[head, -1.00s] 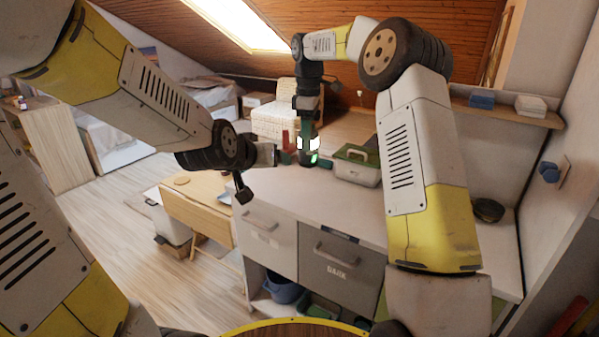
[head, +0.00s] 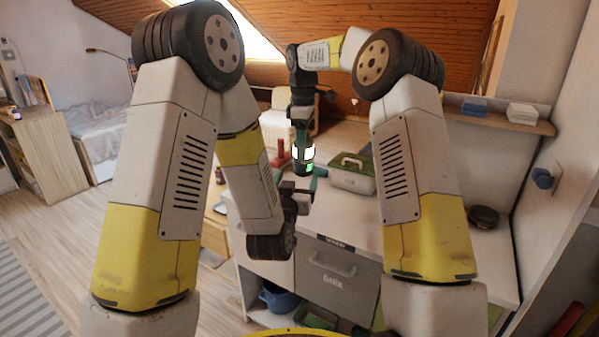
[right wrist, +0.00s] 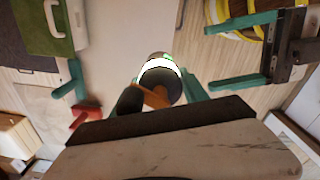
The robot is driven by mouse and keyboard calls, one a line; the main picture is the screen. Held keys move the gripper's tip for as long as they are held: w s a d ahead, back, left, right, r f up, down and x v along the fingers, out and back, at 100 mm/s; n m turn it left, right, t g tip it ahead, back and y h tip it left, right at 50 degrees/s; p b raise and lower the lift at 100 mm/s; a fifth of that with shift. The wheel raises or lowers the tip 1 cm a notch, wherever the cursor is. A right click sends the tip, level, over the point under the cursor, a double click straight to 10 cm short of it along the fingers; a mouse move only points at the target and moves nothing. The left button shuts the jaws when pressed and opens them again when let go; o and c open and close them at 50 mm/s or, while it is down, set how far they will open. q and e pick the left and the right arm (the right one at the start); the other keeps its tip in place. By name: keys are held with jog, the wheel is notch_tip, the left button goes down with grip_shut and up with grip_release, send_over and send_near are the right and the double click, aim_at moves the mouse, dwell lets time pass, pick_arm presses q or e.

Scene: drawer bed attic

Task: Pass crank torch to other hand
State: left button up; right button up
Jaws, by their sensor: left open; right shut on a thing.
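The crank torch (head: 303,153) hangs upright below my right gripper (head: 302,125), which is shut on it above the counter. Its lit ring glows white, with green below it. In the right wrist view the torch (right wrist: 160,76) shows a bright band, a dark round end and an orange-brown part beside it. My left gripper (head: 301,172) is open, just below and in front of the torch. In the right wrist view the left gripper (right wrist: 210,57) comes in from the right, its two teal fingers spread and pointing toward the torch, with nothing visible between them.
A white box with a green lid and handle (head: 350,177) stands on the counter (head: 350,212) right of the torch. A red item (head: 281,152) stands left of it. A dark round item (head: 484,215) lies at the right.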

aim_at(302, 166)
pick_arm(q)
jog(key=x, duration=1)
jog(key=shift+w, duration=0.4)
jog(key=c, duration=1.3)
jog(key=shift+c, duration=1.4)
pick_arm(e)
jog(key=o, duration=1.6)
